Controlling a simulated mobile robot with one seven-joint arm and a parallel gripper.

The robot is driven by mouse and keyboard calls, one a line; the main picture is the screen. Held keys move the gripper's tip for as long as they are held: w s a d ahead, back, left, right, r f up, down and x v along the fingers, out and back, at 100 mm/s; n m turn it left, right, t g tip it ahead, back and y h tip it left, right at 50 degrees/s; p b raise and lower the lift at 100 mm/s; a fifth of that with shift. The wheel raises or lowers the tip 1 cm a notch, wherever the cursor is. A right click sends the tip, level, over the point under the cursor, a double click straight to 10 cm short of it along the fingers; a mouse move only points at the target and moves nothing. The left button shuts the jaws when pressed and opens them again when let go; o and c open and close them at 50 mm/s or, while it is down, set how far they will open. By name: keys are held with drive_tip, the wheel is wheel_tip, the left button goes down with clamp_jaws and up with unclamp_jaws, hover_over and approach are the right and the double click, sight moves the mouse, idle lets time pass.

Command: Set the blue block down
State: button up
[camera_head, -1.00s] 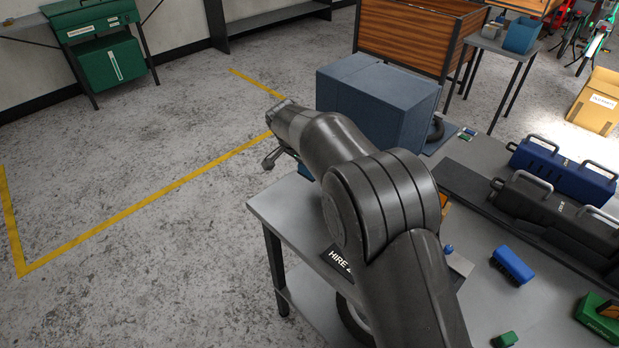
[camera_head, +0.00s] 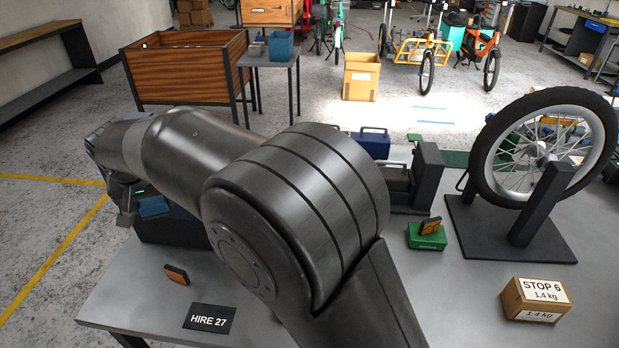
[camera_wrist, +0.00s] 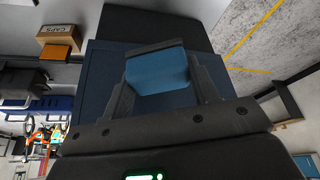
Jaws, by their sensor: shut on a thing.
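The blue block (camera_wrist: 158,72) is between the two fingers of my gripper (camera_wrist: 160,80) in the wrist view, and the fingers are shut on it. In the head view my gripper (camera_head: 126,200) is at the left, over the left end of the grey table (camera_head: 125,290). A small part of the blue block (camera_head: 153,207) shows beside the fingers. A dark blue box (camera_head: 172,230) is below and behind it, largely hidden by my arm. The same dark blue surface (camera_wrist: 100,70) fills the space behind the block in the wrist view. I cannot tell whether the block touches it.
An orange-brown block (camera_head: 176,274) and a HIRE 27 plate (camera_head: 209,318) lie at the table's front left. A green box (camera_head: 427,236), a wheel (camera_head: 490,150) on a stand and a STOP 6 carton (camera_head: 536,299) stand at the right. Bare tabletop lies between them.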

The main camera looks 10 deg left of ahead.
drive_tip(key=d+r+n+y, duration=0.2)
drive_tip(key=d+r+n, duration=0.2)
drive_tip(key=d+r, duration=0.45)
drive_tip(key=w+d+f+m+h, duration=0.1)
drive_tip(key=w+d+m, duration=0.1)
drive_tip(key=w+d, duration=0.6)
drive_tip(key=w+d+f+m, duration=0.15)
drive_tip(key=w+d, duration=0.25)
drive_tip(key=d, duration=0.8)
drive_tip(key=m+g+h, duration=0.4)
drive_tip(key=m+h, duration=0.3)
drive_tip(key=m, duration=1.7)
hover_over(606, 277)
drive_tip(key=a, duration=0.2)
wheel_tip(606, 277, down, 17)
drive_tip(key=shift+h, duration=0.3)
wheel_tip(606, 277, down, 9)
drive_tip(key=shift+d+r, duration=0.1)
drive_tip(key=shift+d, duration=0.05)
